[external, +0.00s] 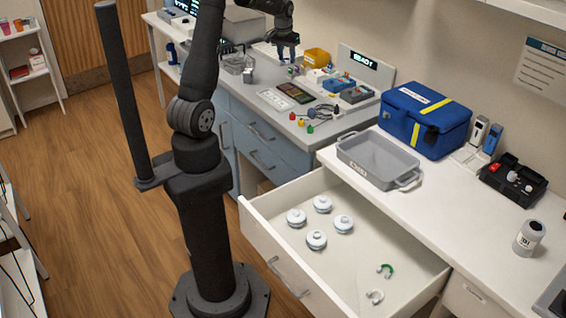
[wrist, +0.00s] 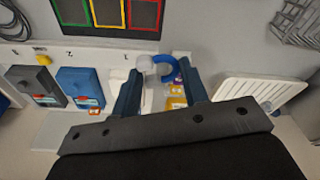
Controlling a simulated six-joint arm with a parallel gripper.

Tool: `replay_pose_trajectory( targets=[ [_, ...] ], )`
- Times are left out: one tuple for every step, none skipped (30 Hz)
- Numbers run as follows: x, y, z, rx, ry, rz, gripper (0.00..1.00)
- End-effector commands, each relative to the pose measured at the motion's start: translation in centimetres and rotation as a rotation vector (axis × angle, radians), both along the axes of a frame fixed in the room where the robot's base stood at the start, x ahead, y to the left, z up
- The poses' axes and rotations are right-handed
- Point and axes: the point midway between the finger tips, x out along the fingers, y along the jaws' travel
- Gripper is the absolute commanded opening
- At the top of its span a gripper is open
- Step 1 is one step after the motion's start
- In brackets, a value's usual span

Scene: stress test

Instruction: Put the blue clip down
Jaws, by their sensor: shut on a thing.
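My gripper (external: 287,46) is over the far grey bench in the external view. In the wrist view my gripper (wrist: 160,70) has its two dark blue fingers shut on the blue clip (wrist: 168,66), a curved blue piece with a pale, whitish part beside it at the left finger. The clip shows between the fingertips, above the bench items. In the external view I cannot make out the clip for certain at the gripper. I cannot tell how far it is above the surface.
A white strip (wrist: 100,56) with numbered places holds a blue box (wrist: 80,86) and a grey box (wrist: 35,84). A ribbed white tray (wrist: 262,90) is at the right. A yellow bin (external: 317,57) stands near my gripper. The open drawer (external: 345,262) holds several white jars and two clips.

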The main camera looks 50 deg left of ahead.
Motion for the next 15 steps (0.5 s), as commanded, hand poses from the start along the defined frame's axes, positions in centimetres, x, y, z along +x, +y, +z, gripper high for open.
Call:
replay_pose_trajectory(
  targets=[
    [-0.2,0.8,0.3,0.001,-0.001,0.012,0.2],
    [-0.2,1.1,0.3,0.0,-0.001,0.016,0.2],
    [-0.3,1.5,0.3,0.0,-0.001,0.02,0.2],
    [-0.3,1.9,0.2,0.0,0.0,0.022,0.2],
    [-0.4,2.3,0.0,0.0,0.001,0.024,0.2],
    [-0.4,3.0,-0.4,0.0,0.001,0.025,0.2],
    [-0.5,3.5,-0.8,-0.001,0.002,0.026,0.2],
    [-0.6,4.2,-1.2,-0.001,0.004,0.026,0.2],
    [-0.6,5.1,-1.7,-0.001,0.003,0.026,0.2],
    [-0.6,5.8,-2.2,-0.001,0.003,0.027,0.2],
    [-0.7,6.5,-2.6,-0.001,0.003,0.026,0.2],
    [-0.7,7.4,-3.2,-0.002,0.001,0.027,0.2],
    [-0.7,8.1,-3.6,-0.002,0.002,0.026,0.2],
    [-0.8,8.8,-4.0,-0.002,0.002,0.026,0.2],
    [-0.8,9.6,-4.5,-0.002,0.002,0.026,0.2]
  ],
)
